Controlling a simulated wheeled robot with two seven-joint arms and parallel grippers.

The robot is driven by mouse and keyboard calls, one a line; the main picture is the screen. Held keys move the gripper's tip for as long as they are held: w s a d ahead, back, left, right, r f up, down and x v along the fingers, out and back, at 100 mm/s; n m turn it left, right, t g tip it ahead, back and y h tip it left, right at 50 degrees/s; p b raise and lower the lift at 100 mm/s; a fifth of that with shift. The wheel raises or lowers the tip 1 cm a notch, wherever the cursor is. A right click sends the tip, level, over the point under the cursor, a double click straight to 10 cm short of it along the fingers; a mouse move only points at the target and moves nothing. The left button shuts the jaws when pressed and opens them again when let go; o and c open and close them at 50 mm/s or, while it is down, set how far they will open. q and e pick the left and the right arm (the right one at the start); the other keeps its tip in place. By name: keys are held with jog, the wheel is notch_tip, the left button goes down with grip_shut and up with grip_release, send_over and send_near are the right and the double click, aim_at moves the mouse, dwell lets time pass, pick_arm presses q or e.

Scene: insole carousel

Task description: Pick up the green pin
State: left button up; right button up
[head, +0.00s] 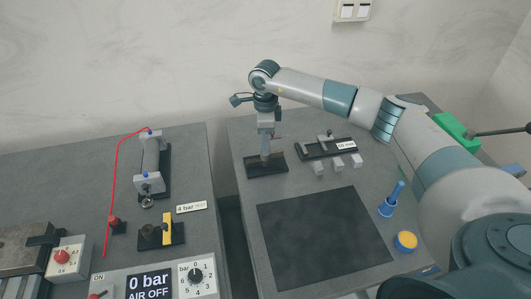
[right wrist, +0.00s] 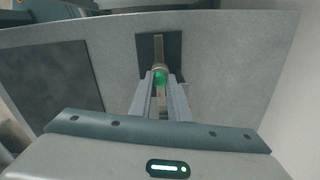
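The green pin (right wrist: 160,78) shows in the right wrist view as a small round green end at the fingertips of my right gripper (right wrist: 160,88). A finger lies on each side of it. I cannot tell whether the fingers touch it or leave a small gap. In the head view my right gripper (head: 265,146) points down over a small dark stand (head: 254,170); the pin cannot be made out there. The stand's dark plate (right wrist: 174,48) also shows beyond the fingertips in the right wrist view. My left gripper is not in view.
Right of the stand is a dark fixture (head: 312,152) with pale blocks. A dark mat (head: 322,240) lies in front. A blue funnel-shaped tool (head: 390,202) and a yellow-topped knob (head: 405,241) stand right of it. A separate left bench (head: 90,180) holds the air controls.

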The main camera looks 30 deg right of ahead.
grip_shut()
jog(key=shift+r, duration=0.1)
jog(key=shift+w+r+b, duration=0.1)
jog(key=shift+r+b, duration=0.35)
jog(key=shift+r, duration=0.15)
notch_tip(320, 180, up, 9)
jog(key=b, duration=0.3)
jog(key=shift+f, duration=0.2)
